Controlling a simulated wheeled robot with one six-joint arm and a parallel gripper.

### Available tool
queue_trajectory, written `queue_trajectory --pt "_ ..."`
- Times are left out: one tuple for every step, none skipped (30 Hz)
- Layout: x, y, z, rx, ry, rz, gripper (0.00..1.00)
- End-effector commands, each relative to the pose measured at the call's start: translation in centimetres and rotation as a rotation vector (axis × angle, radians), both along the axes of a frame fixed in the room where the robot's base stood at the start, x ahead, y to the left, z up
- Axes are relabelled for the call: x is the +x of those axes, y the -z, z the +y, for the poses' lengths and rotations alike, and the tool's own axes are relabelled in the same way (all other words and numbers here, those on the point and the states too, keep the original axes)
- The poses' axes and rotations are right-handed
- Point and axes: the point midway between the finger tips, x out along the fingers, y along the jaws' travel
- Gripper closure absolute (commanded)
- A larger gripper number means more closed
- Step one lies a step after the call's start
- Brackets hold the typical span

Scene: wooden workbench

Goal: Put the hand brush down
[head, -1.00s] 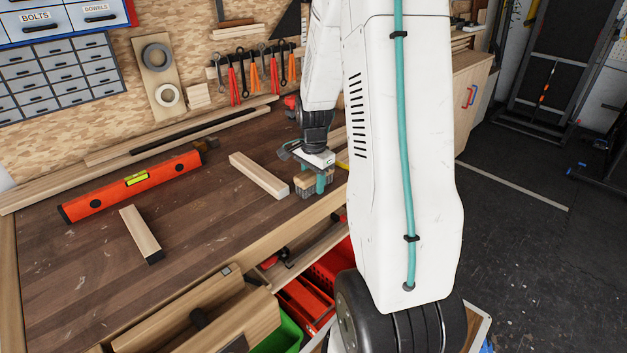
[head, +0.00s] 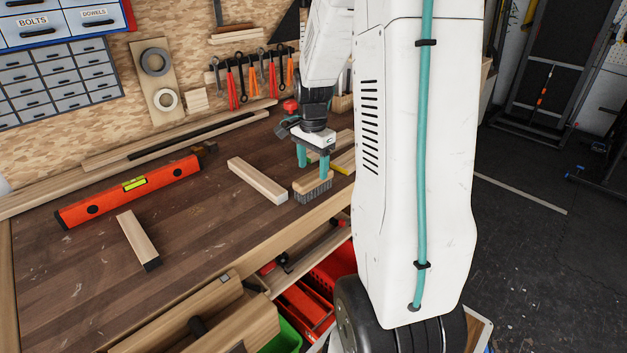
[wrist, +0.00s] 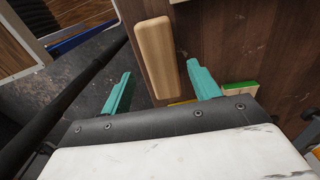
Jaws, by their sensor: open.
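The hand brush (head: 312,188) has a pale wooden back and dark bristles. It rests bristles down on the workbench (head: 120,265), close to its front edge. My gripper (head: 312,172) is open just above and behind the brush, its teal fingers apart. In the wrist view the brush's wooden back (wrist: 155,55) lies ahead of my open gripper (wrist: 160,85), off the fingertips, with nothing held between them.
A wooden block (head: 257,181) lies just left of the brush, and another block (head: 138,240) farther left. An orange spirit level (head: 130,190) lies behind. Open drawers with red bins (head: 305,305) are below the front edge.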

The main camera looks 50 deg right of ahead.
Motion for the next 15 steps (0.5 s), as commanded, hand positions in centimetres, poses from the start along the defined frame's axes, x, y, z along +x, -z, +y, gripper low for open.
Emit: queue_trajectory --pt "0.1 -1.2 -0.1 -0.003 0.000 -0.005 0.39" --pt "0.1 -1.8 -0.1 -0.003 0.000 -0.006 0.39" --pt "0.1 -2.4 0.0 -0.002 0.000 -0.004 0.39" --pt "0.1 -2.9 -0.1 -0.002 0.000 -0.005 0.39" --pt "0.1 -3.3 -0.1 -0.002 0.001 -0.005 0.39" --pt "0.1 -3.8 -0.1 -0.002 0.001 -0.004 0.39" --pt "0.1 -4.1 -0.1 -0.002 0.001 -0.005 0.39" --pt "0.1 -4.4 -0.1 -0.002 0.001 -0.004 0.39" --pt "0.1 -4.7 -0.1 -0.001 0.000 -0.004 0.39" --pt "0.1 -4.9 0.0 -0.001 -0.004 -0.004 0.39" --pt "0.0 -5.2 0.2 -0.002 -0.012 -0.005 0.39" --pt "-0.1 -5.7 0.8 -0.004 -0.035 -0.008 0.39" --pt "-0.1 -6.1 1.4 -0.006 -0.063 -0.010 0.39" --pt "-0.3 -6.7 2.3 -0.008 -0.098 -0.013 0.39" --pt "-0.6 -7.5 3.7 -0.011 -0.159 -0.018 0.39"
